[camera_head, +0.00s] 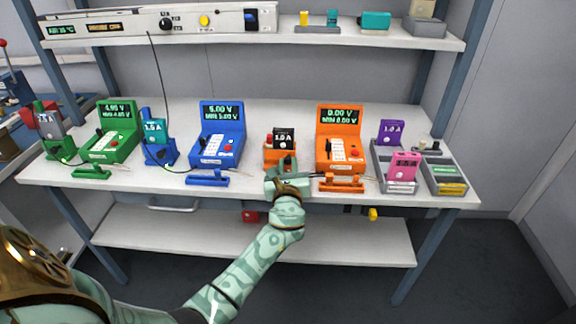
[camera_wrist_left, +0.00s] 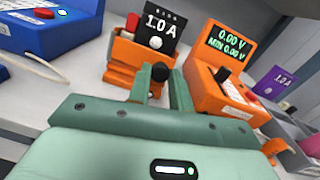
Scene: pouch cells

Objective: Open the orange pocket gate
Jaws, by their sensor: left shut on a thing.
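The orange pocket (camera_head: 269,157) stands on the bench left of the orange tester, with a black cell marked 1.0 A (camera_head: 284,138) upright in it. The pocket also shows in the left wrist view (camera_wrist_left: 116,73), with the black cell (camera_wrist_left: 157,28) above it. My left gripper (camera_head: 284,172) is at the pocket's front right. In the left wrist view its two fingers (camera_wrist_left: 161,88) are shut on a round black knob (camera_wrist_left: 161,71) in front of the cell. The gate itself is mostly hidden behind the fingers. My right gripper is not in view.
The orange tester (camera_head: 340,150) reads 0.00 V, with an orange clamp bar (camera_head: 341,183) in front. A blue tester (camera_head: 219,137) stands left. Grey trays (camera_head: 447,190) hold cells at the right. A shelf (camera_head: 330,37) runs above.

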